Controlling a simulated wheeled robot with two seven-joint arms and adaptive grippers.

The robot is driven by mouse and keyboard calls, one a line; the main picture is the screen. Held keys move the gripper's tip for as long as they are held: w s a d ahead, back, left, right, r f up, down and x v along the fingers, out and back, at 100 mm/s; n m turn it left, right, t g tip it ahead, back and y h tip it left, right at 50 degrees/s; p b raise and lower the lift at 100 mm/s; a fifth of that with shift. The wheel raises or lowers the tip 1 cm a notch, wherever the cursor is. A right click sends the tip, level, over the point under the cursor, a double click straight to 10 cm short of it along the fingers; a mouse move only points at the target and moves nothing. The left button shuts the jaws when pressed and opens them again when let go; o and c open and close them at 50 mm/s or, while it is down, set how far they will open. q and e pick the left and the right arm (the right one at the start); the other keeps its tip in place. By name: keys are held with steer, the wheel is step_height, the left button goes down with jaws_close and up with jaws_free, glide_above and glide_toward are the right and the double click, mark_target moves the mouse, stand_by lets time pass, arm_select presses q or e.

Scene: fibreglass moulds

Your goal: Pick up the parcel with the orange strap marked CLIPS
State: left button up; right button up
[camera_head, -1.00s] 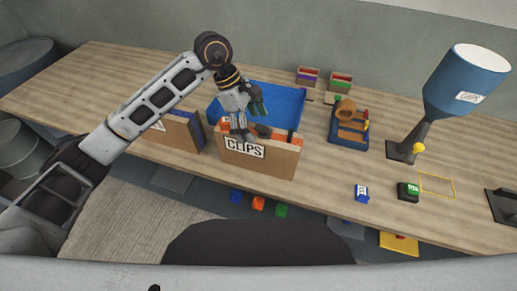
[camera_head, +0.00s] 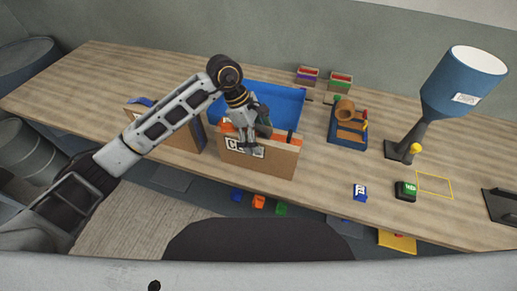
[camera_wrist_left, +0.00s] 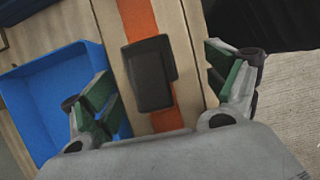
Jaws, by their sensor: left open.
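The CLIPS parcel (camera_head: 270,163) is a brown box with an orange strap on top and a white label, standing at the near edge of the bench. My left gripper (camera_head: 250,150) is at the box's top and covers part of its label. In the left wrist view the orange strap (camera_wrist_left: 138,18) runs along the box top with a black buckle or handle (camera_wrist_left: 150,74) on it. The open fingers of my left gripper (camera_wrist_left: 168,85) stand on either side of the black piece, with nothing held. My right gripper does not show.
A blue tray (camera_head: 285,95) stands right behind the parcel. Another brown box (camera_head: 177,134) with a blue strap is to the left. A blue hopper (camera_head: 460,85), a blue packet (camera_head: 360,192) and a green-and-black button box (camera_head: 405,191) are to the right.

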arm_select(q)
steer(key=c, duration=0.9)
jaws_close()
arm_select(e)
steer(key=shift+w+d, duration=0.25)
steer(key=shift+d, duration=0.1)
arm_select(q)
steer(key=shift+r, duration=0.15)
steer(key=shift+w+r, duration=0.1)
steer(key=shift+r, duration=0.7)
steer(key=shift+r+b, duration=0.7)
steer(key=shift+r, duration=3.4)
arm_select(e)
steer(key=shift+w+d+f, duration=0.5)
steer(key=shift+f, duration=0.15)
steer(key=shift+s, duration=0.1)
